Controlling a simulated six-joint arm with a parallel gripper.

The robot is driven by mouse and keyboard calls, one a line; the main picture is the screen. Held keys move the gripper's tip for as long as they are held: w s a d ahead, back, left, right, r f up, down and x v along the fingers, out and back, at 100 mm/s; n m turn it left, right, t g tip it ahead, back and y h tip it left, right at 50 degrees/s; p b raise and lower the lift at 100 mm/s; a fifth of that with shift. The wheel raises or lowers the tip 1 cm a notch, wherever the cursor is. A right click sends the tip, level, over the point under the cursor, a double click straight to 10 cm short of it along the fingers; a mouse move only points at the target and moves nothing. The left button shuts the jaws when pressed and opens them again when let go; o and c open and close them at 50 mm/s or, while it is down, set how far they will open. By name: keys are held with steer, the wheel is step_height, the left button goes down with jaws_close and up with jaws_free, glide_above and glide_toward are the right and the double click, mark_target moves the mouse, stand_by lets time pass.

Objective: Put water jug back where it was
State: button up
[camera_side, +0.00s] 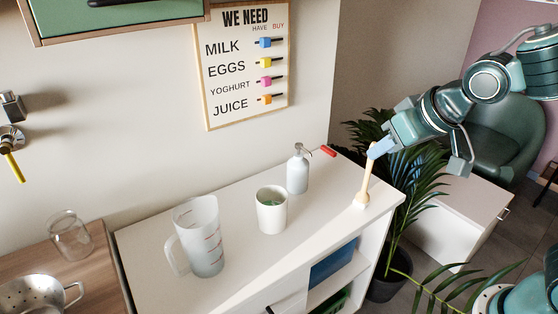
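The water jug (205,240) is a translucent measuring jug with red marks and a handle on its left side. It stands upright on the white counter (165,222), left of a white cup. My gripper (378,149) is at the upper right, well apart from the jug. Its light blue tip overlaps the top of a wooden stick-like tool (366,181) with a wider foot at the counter's right end. I cannot tell whether the gripper grips that tool or is only in front of or behind it.
A white cup (271,212) and a pump bottle (297,172) stand between the jug and my gripper. A red-handled item (328,151) lies at the back. A glass jar (70,238) and a metal colander (38,293) are at left. A plant (412,185) borders the counter's right end.

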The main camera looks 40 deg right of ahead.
steer(key=s+d+g, duration=0.1)
steer(key=s+d, duration=0.1)
steer(key=s, duration=0.5)
steer(key=s+d+r+n, duration=0.1)
steer(key=s+d, duration=0.2)
steer(key=s, duration=0.4)
steer(key=shift+s+r+g, duration=0.25)
steer(key=shift+s+g, duration=0.1)
steer(key=shift+g, duration=0.05)
